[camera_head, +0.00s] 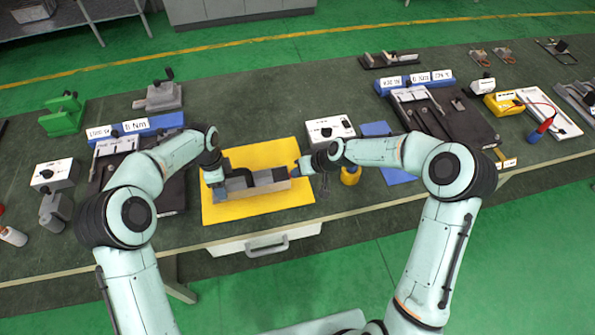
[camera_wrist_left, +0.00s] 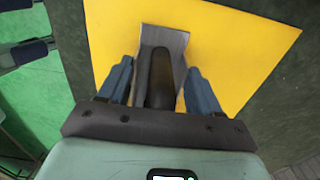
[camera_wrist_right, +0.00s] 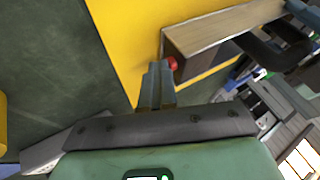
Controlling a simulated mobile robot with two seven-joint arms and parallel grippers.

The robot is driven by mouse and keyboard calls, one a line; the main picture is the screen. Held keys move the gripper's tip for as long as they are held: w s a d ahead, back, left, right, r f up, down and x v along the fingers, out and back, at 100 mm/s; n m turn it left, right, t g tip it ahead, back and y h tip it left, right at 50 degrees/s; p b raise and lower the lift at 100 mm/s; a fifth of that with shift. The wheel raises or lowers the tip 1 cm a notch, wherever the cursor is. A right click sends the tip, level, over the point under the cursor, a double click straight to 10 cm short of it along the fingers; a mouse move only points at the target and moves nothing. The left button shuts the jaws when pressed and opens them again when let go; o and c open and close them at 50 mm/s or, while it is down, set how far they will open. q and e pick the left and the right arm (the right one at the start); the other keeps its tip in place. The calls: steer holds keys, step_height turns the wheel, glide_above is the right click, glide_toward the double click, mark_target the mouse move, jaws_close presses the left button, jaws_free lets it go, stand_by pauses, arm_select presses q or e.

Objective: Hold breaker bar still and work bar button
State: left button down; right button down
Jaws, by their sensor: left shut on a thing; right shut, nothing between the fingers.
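The breaker bar (camera_head: 262,190) is a long grey block with a black handle, lying on a yellow mat (camera_head: 225,212). The black handle (camera_wrist_left: 160,75) shows between the fingers in the left wrist view. The red button (camera_wrist_right: 172,64) sticks out of the block's end in the right wrist view. My right gripper (camera_wrist_right: 158,70) is shut and empty, its fingertips right beside the button. I cannot tell whether they touch it. In the head view my right gripper (camera_head: 302,167) is at the block's right end.
A white box (camera_head: 330,130) and a yellow round item (camera_head: 350,176) stand close to my right gripper. A blue flat plate (camera_head: 378,130) lies farther right. A drawer (camera_head: 264,244) is below the table's front edge. Other fixtures line the table on both sides.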

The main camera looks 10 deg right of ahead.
steer(key=v, duration=0.9)
steer(key=shift+r, duration=0.25)
arm_select(q)
steer(key=shift+c, duration=0.7)
jaws_free()
steer(key=shift+r, duration=0.1)
